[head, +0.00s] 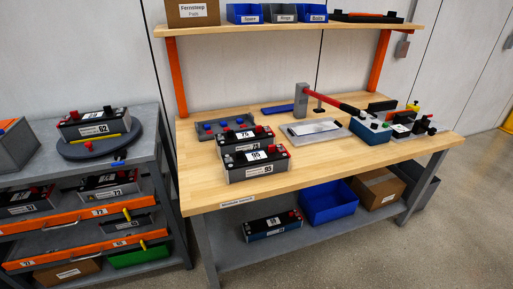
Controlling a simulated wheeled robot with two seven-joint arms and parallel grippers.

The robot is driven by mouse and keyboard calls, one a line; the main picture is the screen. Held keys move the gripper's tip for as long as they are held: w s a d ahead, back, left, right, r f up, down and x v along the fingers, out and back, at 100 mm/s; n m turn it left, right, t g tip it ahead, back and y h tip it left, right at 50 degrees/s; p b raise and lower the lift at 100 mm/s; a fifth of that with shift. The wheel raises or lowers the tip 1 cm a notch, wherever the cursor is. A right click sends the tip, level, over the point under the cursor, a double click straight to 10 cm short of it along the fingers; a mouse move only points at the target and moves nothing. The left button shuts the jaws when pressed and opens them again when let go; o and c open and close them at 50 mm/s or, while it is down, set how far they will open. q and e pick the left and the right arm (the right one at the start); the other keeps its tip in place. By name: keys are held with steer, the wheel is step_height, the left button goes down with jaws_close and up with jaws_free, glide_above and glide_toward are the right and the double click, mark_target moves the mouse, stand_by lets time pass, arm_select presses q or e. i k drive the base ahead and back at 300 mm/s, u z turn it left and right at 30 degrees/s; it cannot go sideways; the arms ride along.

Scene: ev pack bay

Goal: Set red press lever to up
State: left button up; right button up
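The red press lever (331,98) is on the grey press post (301,100) at the back middle of the wooden workbench. It slopes down to the right from the top of the post and ends in a dark grip (350,109). A small dark ram (319,107) hangs below the lever near the post. A grey press plate (315,129) lies on the bench in front of it. Neither of my grippers shows in the head view.
Battery modules (256,165) stand at the bench's front left. A blue box (370,131) and small testers (412,125) stand right of the press. A shelf (270,29) with bins runs above. A cart (163,150) with batteries stands at left.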

mark_target(352, 110)
steer(key=z, duration=0.6)
steer(key=k, duration=0.7)
steer(key=z, duration=1)
steer(key=i, duration=1.5)
steer(key=u, duration=0.9)
steer(key=i, duration=0.6)
steer(key=u, duration=0.6)
